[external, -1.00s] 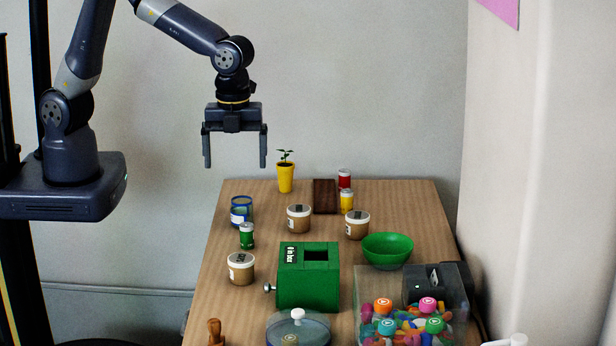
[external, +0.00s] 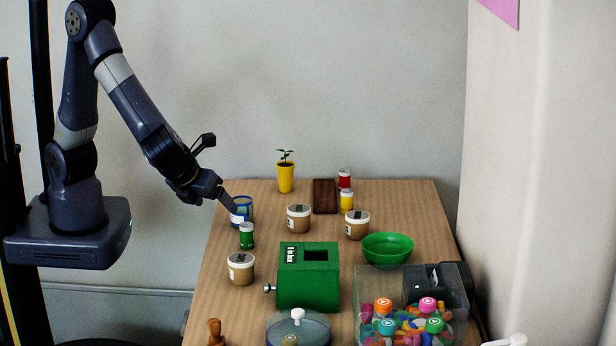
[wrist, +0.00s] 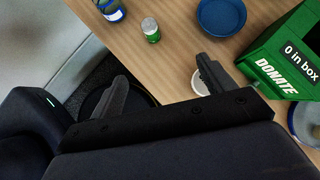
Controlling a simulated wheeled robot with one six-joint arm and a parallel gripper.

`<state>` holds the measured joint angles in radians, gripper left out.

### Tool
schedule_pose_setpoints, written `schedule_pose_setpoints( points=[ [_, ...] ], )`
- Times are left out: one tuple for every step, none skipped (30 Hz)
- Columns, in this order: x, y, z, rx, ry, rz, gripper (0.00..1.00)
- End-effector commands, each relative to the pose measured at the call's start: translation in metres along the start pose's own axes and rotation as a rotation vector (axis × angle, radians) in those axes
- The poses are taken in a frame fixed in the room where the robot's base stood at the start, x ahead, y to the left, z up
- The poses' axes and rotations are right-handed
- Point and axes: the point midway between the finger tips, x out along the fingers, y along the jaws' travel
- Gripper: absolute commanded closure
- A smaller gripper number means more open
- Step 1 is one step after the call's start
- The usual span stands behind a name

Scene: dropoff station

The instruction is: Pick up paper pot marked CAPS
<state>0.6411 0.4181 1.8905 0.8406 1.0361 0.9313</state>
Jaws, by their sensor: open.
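My gripper (external: 229,206) is open and tilted down at the table's left edge, by the blue-rimmed jar. In the wrist view my gripper (wrist: 161,72) is empty. A pale-rimmed pot (wrist: 197,83) shows there, partly hidden behind the right finger.
A green can (external: 247,236) stands between the blue-rimmed jar (external: 243,215) and the front-left pot. The green donation box (external: 308,289) is right of that pot. A green bowl (external: 388,250) and a clear bin (external: 458,315) stand further right. A yellow plant pot (external: 285,178) is at the back.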

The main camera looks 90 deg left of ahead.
Motion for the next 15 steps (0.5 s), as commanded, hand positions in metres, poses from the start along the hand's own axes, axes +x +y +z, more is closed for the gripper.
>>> schedule_pose_setpoints(
  points=[
    [0.016,0.004,-0.017,0.058,-0.053,-0.05,0.23],
    [0.02,0.006,-0.021,0.09,-0.085,-0.081,0.23],
    [0.024,0.006,-0.027,0.133,-0.128,-0.127,0.23],
    [0.026,0.007,-0.032,0.166,-0.158,-0.162,0.23],
    [0.028,0.007,-0.036,0.199,-0.188,-0.198,0.23],
    [0.031,0.007,-0.044,0.243,-0.225,-0.248,0.23],
    [0.033,0.007,-0.049,0.277,-0.252,-0.287,0.23],
    [0.034,0.006,-0.055,0.307,-0.275,-0.325,0.23],
    [0.035,0.006,-0.063,0.35,-0.305,-0.376,0.23],
    [0.035,0.006,-0.069,0.378,-0.324,-0.413,0.23],
    [0.035,0.006,-0.075,0.406,-0.342,-0.449,0.23],
    [0.035,0.005,-0.082,0.44,-0.362,-0.492,0.23],
    [0.034,0.005,-0.087,0.463,-0.375,-0.523,0.23],
    [0.033,0.005,-0.091,0.484,-0.386,-0.55,0.23],
    [0.032,0.005,-0.097,0.508,-0.398,-0.583,0.23]
  ],
)
